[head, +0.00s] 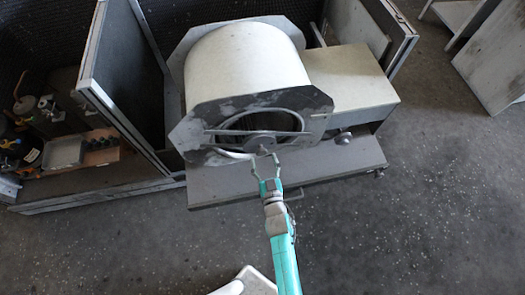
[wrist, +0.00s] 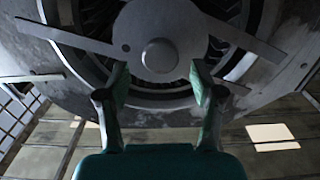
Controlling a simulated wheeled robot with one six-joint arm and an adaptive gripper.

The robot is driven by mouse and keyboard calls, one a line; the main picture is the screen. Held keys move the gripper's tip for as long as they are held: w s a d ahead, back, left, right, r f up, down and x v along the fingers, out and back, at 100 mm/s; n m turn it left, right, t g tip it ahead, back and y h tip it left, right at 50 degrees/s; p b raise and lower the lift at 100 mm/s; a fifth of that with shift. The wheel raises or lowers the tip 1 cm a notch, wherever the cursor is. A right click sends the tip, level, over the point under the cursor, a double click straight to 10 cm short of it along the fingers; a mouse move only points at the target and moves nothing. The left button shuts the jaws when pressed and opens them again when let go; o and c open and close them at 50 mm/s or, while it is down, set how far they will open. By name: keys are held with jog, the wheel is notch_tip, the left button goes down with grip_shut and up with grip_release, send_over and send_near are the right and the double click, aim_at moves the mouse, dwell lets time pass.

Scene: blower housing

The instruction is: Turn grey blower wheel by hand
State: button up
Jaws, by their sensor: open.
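The blower housing (head: 246,68) is a pale drum with dark end plates, standing on a grey base. The grey blower wheel (head: 236,126) shows through the round opening in its front plate, behind a flat bar across the opening. In the wrist view the wheel's vanes (wrist: 222,50) show around a round hub (wrist: 159,55) in the middle of the bar. My gripper (head: 264,160) is open in front of the lower part of the opening. In the wrist view its two green fingers (wrist: 160,85) stand apart below the hub, with nothing between them. I cannot tell whether they touch anything.
A pale box (head: 350,80) adjoins the housing on the right, with a round knob (head: 343,138) below it. An open cabinet panel (head: 125,80) stands at left, beside assorted parts (head: 65,150).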

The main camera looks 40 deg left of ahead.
aim_at(262, 154)
jog(key=shift+x, duration=2.05)
grip_shut()
